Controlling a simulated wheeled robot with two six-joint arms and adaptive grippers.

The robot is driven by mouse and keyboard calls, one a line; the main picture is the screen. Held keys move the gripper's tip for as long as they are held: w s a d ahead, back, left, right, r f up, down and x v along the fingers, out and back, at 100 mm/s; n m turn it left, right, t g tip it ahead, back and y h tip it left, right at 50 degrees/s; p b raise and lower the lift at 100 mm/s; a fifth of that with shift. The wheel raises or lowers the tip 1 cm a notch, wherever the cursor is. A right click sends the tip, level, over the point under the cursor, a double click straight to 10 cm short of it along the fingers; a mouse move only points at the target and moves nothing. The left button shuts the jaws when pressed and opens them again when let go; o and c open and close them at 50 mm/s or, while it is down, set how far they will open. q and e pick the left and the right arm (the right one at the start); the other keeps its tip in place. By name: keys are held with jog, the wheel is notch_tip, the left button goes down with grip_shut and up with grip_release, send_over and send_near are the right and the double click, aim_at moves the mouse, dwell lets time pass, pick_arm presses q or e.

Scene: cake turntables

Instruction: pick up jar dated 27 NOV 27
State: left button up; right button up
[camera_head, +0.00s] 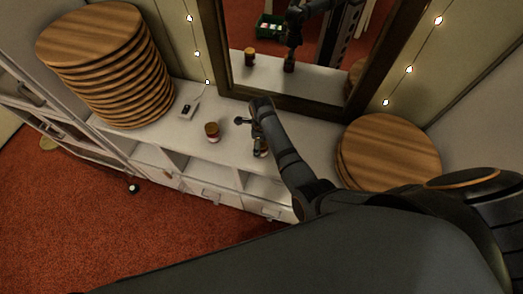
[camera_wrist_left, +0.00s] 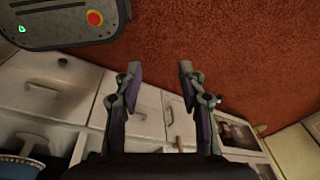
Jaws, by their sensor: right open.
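Two small jars with reddish-brown lids stand on the white counter in the head view. One jar (camera_head: 212,131) stands left of my right gripper, clear of it. The other jar (camera_head: 261,150) is at my right gripper (camera_head: 252,133), which is open and partly hides it; I cannot tell whether the fingers are around it or touching it. No date on either jar is readable. My left gripper (camera_wrist_left: 161,72) is open and empty in the left wrist view, above the red carpet and cabinet fronts; it is out of the head view.
A tall stack of round wooden boards (camera_head: 110,70) stands at the counter's left, and a lower stack (camera_head: 388,155) at the right. A small white card-like object (camera_head: 189,108) lies between the left stack and the jars. A framed mirror (camera_head: 300,104) behind reflects the jars and my arm.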

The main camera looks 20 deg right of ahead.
jog(key=f+b, duration=0.3)
jog(key=f, duration=0.1)
jog(key=shift+w, duration=0.25)
jog(key=shift+r, duration=0.25)
jog(key=shift+c, duration=1)
jog(key=shift+s, duration=0.1)
jog(key=shift+c, duration=1.1)
jog(key=c, duration=0.9)
pick_arm(q)
jog(key=f, duration=0.1)
jog(key=s+f, duration=0.1)
jog(key=f, duration=0.1)
jog(key=s+f, duration=0.1)
jog(key=shift+s+d+f, duration=0.1)
jog(key=shift+f, duration=0.05)
pick_arm(e)
jog(key=shift+c, duration=0.4)
